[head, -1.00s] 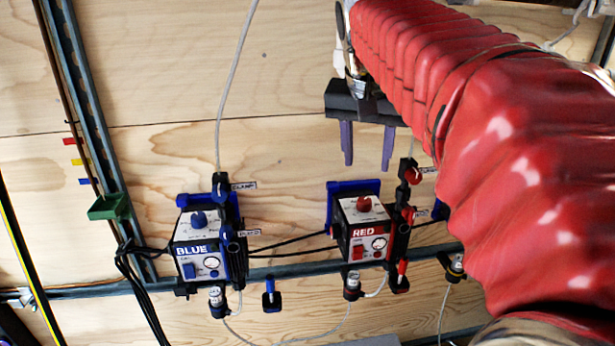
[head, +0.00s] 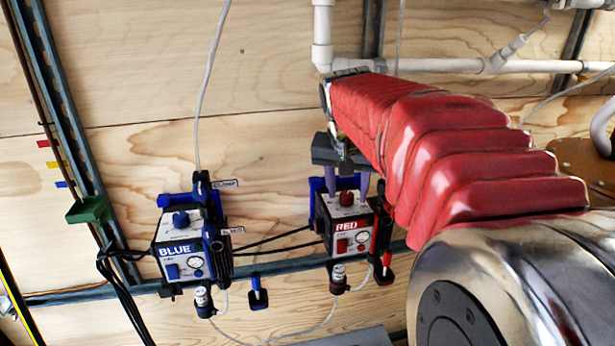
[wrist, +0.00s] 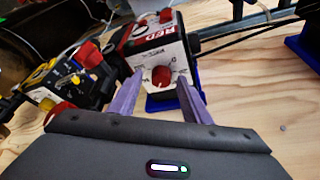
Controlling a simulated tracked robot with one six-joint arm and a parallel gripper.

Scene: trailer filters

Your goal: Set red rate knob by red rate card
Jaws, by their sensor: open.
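The red unit (head: 343,232) is a white-faced box labelled RED, mounted on the wooden wall. Its red rate knob (head: 346,198) sits on its upper face. My gripper (head: 347,188) is open, its two purple fingers reaching down on either side of the knob in the head view. In the wrist view the red knob (wrist: 161,77) shows between and just beyond the open fingertips (wrist: 160,84). I cannot tell whether the fingers touch it. I cannot make out a red rate card or its reading.
The blue unit (head: 183,250) with a blue knob (head: 180,218) is mounted to the left. Black cables run between the units above a metal rail (head: 290,264). Red and black fittings (head: 384,240) stand close at the red unit's right. A green bracket (head: 86,209) is at far left.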

